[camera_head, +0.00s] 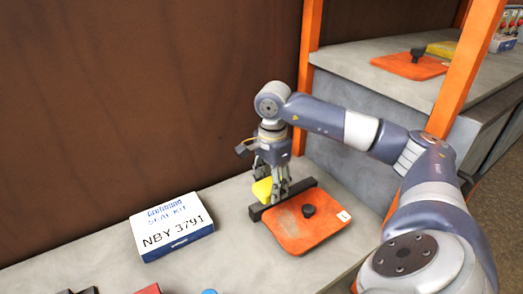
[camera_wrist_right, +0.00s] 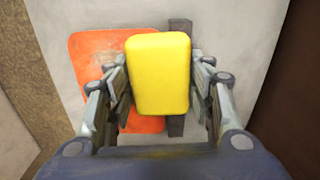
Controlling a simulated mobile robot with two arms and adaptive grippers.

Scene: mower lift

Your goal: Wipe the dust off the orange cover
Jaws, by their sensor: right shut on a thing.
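The orange cover (camera_head: 300,232) lies flat on the grey bench, with a black knob (camera_head: 308,210) and a small white label on it. It also shows in the right wrist view (camera_wrist_right: 92,55), partly hidden. My right gripper (camera_head: 272,190) is shut on a yellow sponge (camera_head: 262,189). In the right wrist view the sponge (camera_wrist_right: 160,75) sits between the fingers, in front of the cover's edge and a dark bar. The sponge is at the cover's far left edge; I cannot tell whether it touches. No dust can be made out. My left gripper is not in view.
A dark bar (camera_head: 258,211) lies along the cover's far edge. A white seal kit box (camera_head: 171,226) stands to the left on the bench. Red, black and blue items show at the bottom edge. An orange post (camera_head: 307,50) rises behind. Another orange cover (camera_head: 410,65) lies on the farther bench.

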